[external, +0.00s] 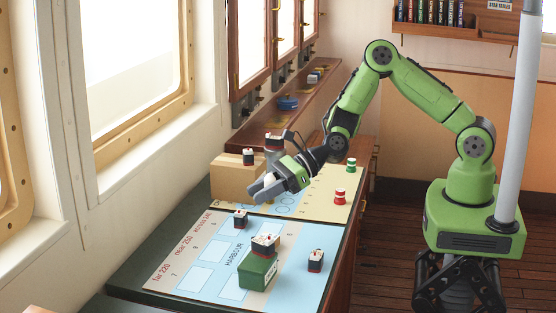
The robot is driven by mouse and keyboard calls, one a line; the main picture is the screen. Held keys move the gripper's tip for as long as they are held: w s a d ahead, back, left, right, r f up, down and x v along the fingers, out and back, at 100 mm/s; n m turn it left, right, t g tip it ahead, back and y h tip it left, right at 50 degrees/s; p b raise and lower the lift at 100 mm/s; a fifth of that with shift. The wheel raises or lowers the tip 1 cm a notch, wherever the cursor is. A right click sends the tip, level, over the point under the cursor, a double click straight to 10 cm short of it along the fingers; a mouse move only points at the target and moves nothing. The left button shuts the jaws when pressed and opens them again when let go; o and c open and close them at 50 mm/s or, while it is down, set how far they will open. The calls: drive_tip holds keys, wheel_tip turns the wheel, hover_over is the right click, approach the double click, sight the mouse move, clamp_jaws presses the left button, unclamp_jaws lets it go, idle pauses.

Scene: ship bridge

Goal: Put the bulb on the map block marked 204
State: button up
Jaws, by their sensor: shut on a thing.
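My gripper (264,190) hangs over the near edge of the upper map sheet, beside the tan box. Its fingers are shut on a small pale thing, probably the bulb (269,181), mostly hidden between them. The harbour map (202,247) lies flat on the dark green table below and nearer the camera. It carries several pale outlined blocks, red writing at its left edge and the word HARBOUR. The block numbers are too small to read, so I cannot tell which one is 204.
Small model ships stand on the map (240,219), at its right (315,261) and on a green box (257,271). A tan box (232,180) bears another ship. A red-and-white piece (339,196) and a green-and-white piece (351,165) stand beyond. The map's left side is clear.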

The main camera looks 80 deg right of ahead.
drive_tip(key=shift+w+a+r, duration=0.1)
drive_tip(key=shift+a+r, duration=0.4)
drive_tip(key=shift+a, duration=0.3)
wheel_tip(320, 180, down, 10)
drive_tip(key=shift+w+r+b, duration=0.1)
drive_tip(key=shift+b, duration=1)
drive_tip(key=shift+a, duration=0.1)
drive_tip(key=o, duration=1)
